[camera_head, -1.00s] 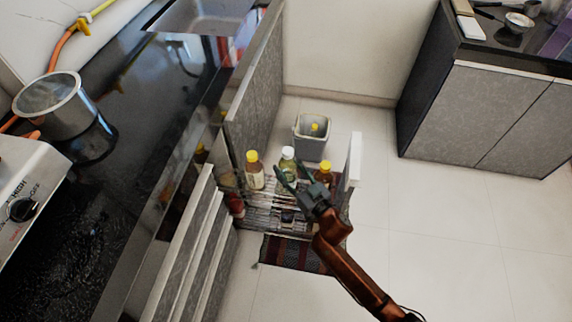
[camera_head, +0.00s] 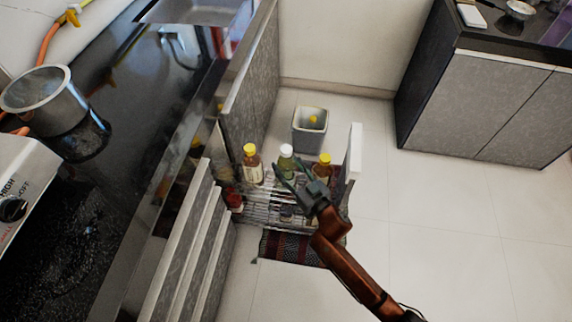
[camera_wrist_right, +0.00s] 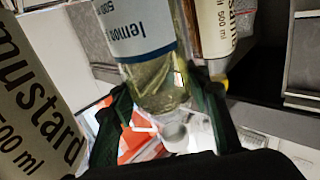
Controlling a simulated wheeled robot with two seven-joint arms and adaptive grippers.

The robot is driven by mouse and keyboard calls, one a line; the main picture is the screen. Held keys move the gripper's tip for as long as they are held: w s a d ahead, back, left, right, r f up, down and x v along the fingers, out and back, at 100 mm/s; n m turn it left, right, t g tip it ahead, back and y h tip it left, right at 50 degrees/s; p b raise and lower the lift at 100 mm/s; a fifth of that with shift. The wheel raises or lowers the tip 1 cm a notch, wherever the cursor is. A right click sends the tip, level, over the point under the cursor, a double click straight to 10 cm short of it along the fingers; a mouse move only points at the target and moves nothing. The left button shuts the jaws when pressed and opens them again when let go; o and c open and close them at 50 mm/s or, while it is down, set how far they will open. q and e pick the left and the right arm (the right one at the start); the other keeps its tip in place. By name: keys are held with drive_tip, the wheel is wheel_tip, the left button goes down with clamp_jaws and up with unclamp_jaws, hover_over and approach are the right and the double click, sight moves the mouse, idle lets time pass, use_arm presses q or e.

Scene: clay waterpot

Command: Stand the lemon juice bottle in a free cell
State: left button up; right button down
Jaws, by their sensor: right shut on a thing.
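The lemon juice bottle (camera_head: 288,161) has a white cap and pale yellow-green liquid. In the right wrist view its labelled body (camera_wrist_right: 150,60) is between the fingers. My right gripper (camera_head: 285,169) is shut on it over the pull-out wire rack (camera_head: 268,212). The bottle looks nearly upright in the head view. Its lower end is partly hidden by the fingers, so I cannot tell whether it touches the rack. A yellow-capped bottle (camera_head: 252,168) stands left of it, and another yellow-capped bottle (camera_head: 322,170) stands right. A mustard label (camera_wrist_right: 35,100) shows close at left in the wrist view.
The rack's pale front panel (camera_head: 353,152) rises at its right. The cabinet (camera_head: 246,90) and drawers (camera_head: 190,245) border its left. A grey bin (camera_head: 310,132) stands behind, and a striped mat (camera_head: 290,247) lies below. The floor to the right is clear.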

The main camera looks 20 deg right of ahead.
sight(287, 149)
drive_tip(key=c, duration=1.3)
unclamp_jaws()
drive_tip(key=shift+r, duration=0.15)
drive_tip(key=shift+o, duration=1.4)
drive_tip(key=shift+f, duration=0.2)
wheel_tip(287, 149, up, 10)
drive_tip(key=shift+r, duration=0.1)
